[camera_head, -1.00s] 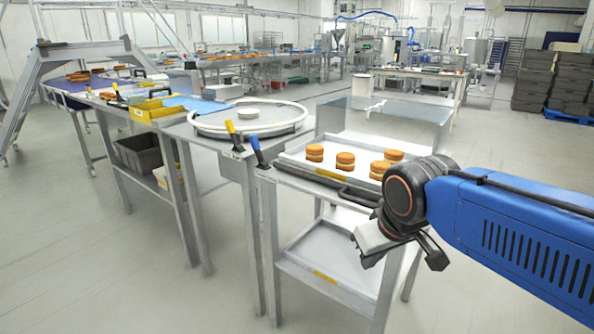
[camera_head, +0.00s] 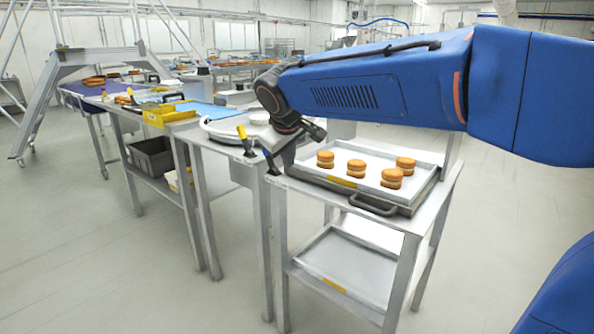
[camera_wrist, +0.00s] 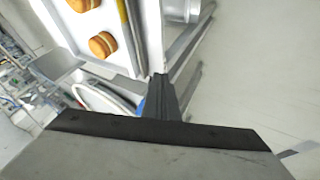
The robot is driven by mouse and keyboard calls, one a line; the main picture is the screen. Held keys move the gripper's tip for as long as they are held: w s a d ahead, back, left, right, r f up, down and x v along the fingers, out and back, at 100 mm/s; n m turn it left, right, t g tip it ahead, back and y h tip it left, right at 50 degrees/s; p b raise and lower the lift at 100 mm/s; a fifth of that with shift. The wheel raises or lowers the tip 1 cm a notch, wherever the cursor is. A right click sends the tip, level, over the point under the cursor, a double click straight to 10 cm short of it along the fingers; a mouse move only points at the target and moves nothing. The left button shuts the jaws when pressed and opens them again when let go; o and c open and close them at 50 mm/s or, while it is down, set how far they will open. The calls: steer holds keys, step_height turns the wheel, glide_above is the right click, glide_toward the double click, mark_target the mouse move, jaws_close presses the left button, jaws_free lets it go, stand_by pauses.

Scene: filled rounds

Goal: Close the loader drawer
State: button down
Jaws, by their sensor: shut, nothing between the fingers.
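The loader drawer (camera_head: 418,191) is a shallow white tray with a dark handle (camera_head: 373,205) at its front, on top of the metal stand. Several filled rounds (camera_head: 356,168) stand on it. How far the drawer is pulled out is hard to tell. My gripper (camera_head: 291,158) is at the tray's left end, near the blue-handled lever, pointing down and apart from the handle. In the wrist view my shut, empty fingers (camera_wrist: 163,92) show beside the tray edge, with rounds (camera_wrist: 103,44) at upper left. My wrist hides part of the round table behind.
A blue-handled lever (camera_head: 270,161) and a yellow-handled lever (camera_head: 244,138) stand just left of the drawer. The round turntable (camera_head: 222,130) is behind them. A lower shelf tray (camera_head: 350,265) sits under the drawer. The floor in front is clear.

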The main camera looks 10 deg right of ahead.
steer(key=x, duration=1)
steer(key=shift+w+d+r, duration=0.1)
steer(key=shift+w+d, duration=0.55)
steer(key=shift+d, duration=0.3)
steer(key=shift+w+d, duration=0.55)
steer(key=shift+d, duration=0.1)
steer(key=w+d, duration=0.4)
steer(key=d, duration=0.1)
steer(key=w+d, duration=0.4)
steer(key=d, duration=0.1)
steer(key=w+d, duration=0.3)
steer(key=d, duration=0.2)
steer(key=shift+w, duration=0.4)
steer(key=shift+w+d, duration=0.35)
steer(key=shift+d, duration=0.15)
steer(key=shift+r, duration=0.1)
